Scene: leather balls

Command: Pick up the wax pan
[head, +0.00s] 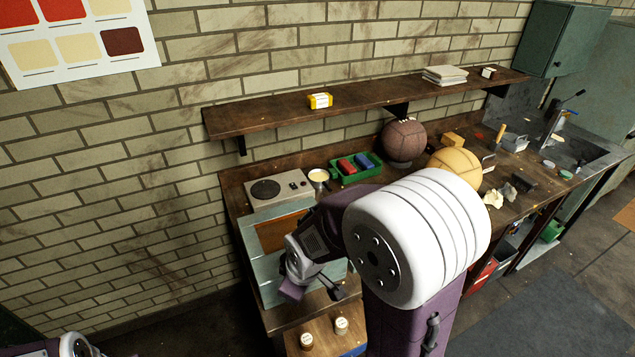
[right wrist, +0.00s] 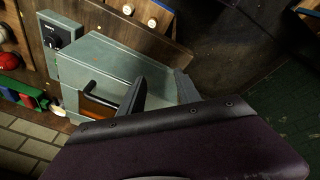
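The wax pan (head: 318,175) is a small round pan with pale cream contents. It stands on the bench between the grey hot plate (head: 279,188) and the green tray (head: 356,168). My right gripper (head: 337,290) is in front of the blue-grey box (head: 262,287), well to the near side of the pan and apart from it. In the right wrist view its two fingers (right wrist: 160,75) are spread with nothing between them, over the box. My left gripper is out of view; only part of that arm shows at the bottom left.
The green tray holds red and blue blocks. A brown ball (head: 404,139) and a tan ball (head: 454,167) sit farther right on the bench. A shelf (head: 365,97) runs above. Small white-topped jars (head: 341,325) stand on the lower front surface.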

